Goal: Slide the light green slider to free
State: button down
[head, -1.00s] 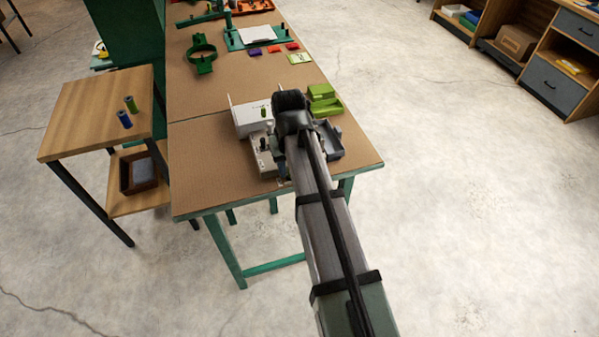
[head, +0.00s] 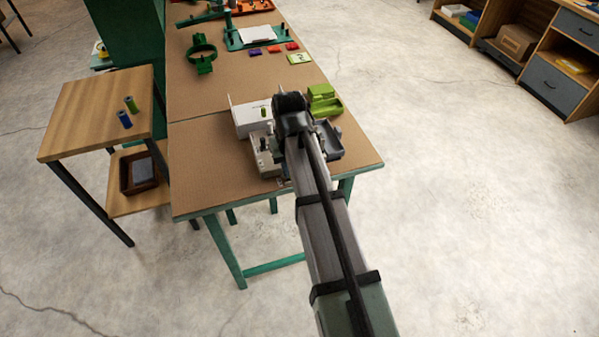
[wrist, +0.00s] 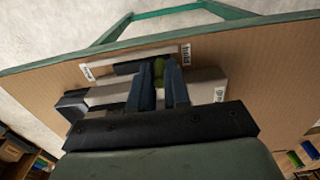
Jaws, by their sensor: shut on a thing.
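The light green slider (wrist: 159,68) shows in the wrist view as a small knob between my fingertips. My gripper (wrist: 160,78) is shut on it. The slider stands at a dark slot (wrist: 132,67) in a pale plate, toward the slot's right end in this view. A label reading "hold" (wrist: 186,53) is by the right end. A smaller label (wrist: 88,73) is by the left end; I cannot read it clearly. In the head view my gripper (head: 291,125) is over the pale machine (head: 252,118), and my arm hides the slider.
A grey tray (head: 328,146) and a lime green box (head: 322,95) stand right of the machine on the brown-topped table (head: 210,175). Coloured packets (head: 273,48) lie farther back. A side table (head: 80,115) with two spools stands at left. The table's near-left area is clear.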

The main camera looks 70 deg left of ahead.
jog(key=shift+w, duration=1.55)
jog(key=c, duration=1.1)
grip_release()
jog(key=shift+r, duration=0.15)
jog(key=shift+r, duration=2.85)
jog(key=shift+r, duration=2)
